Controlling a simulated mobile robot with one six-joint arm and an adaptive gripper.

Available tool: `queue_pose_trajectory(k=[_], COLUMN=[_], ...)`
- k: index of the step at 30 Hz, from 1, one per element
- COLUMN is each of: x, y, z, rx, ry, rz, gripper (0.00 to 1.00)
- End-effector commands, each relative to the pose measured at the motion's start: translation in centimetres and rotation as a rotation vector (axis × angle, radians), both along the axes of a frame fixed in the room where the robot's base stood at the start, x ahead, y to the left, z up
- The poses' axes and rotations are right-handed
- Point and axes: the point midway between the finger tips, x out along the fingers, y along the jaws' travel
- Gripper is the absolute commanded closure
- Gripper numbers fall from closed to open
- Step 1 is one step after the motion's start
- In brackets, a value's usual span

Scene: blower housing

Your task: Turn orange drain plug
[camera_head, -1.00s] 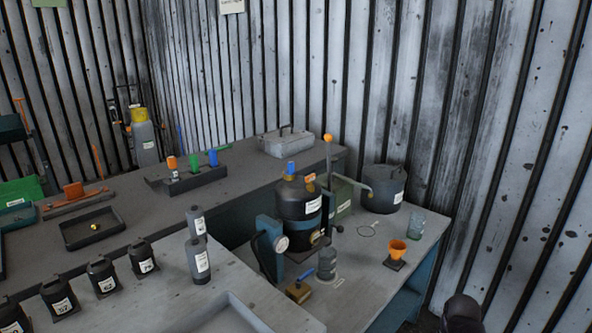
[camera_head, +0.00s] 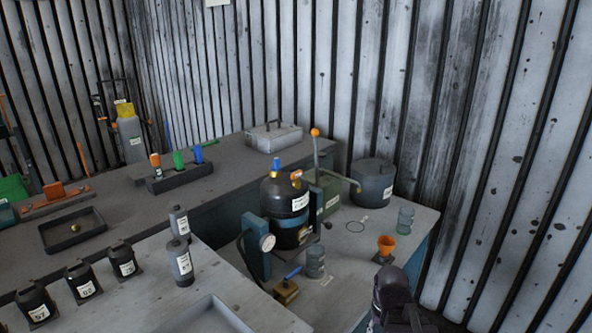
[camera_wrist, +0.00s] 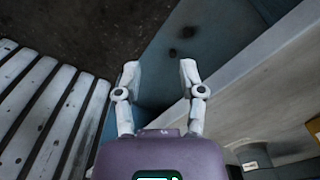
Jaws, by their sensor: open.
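A black vessel (camera_head: 285,208) with a white label stands on the right-hand bench, with a blue cap and a small orange part (camera_head: 296,175) on top. An orange funnel-shaped piece (camera_head: 386,244) stands on a small dark base near the bench's right edge. I cannot tell which orange part is the drain plug; none shows in the wrist view. My gripper (camera_wrist: 160,68) is open and empty in the wrist view, facing the floor and a blue-grey panel. In the head view my dark arm end is at the bottom right, beside the bench; its fingertips are not clear.
A lever with an orange knob (camera_head: 315,132) rises behind the vessel. A grey pot (camera_head: 373,181), a glass jar (camera_head: 405,219), a blue-handled brass valve (camera_head: 287,290) and a gauge stand (camera_head: 257,246) crowd the bench. The ribbed wall (camera_head: 500,150) closes the right side.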

Motion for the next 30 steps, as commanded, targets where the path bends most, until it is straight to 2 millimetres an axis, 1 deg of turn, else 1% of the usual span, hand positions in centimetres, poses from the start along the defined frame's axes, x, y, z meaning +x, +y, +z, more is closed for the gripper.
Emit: queue_pose_trajectory(k=[8, 11, 14, 20, 30], x=[0.1, 0.4, 1.0, 2.9, 7.0], y=[0.0, 0.2, 0.5, 1.4, 3.8], z=[0.2, 0.8, 1.9, 5.2, 12.0], rx=[0.0, 0.0, 0.0, 0.0, 0.0], ry=[0.0, 0.0, 0.0, 0.0, 0.0], rz=[-0.002, -0.007, -0.017, -0.05, -0.144], gripper=[0.49, 0.49, 0.49, 0.49, 0.49])
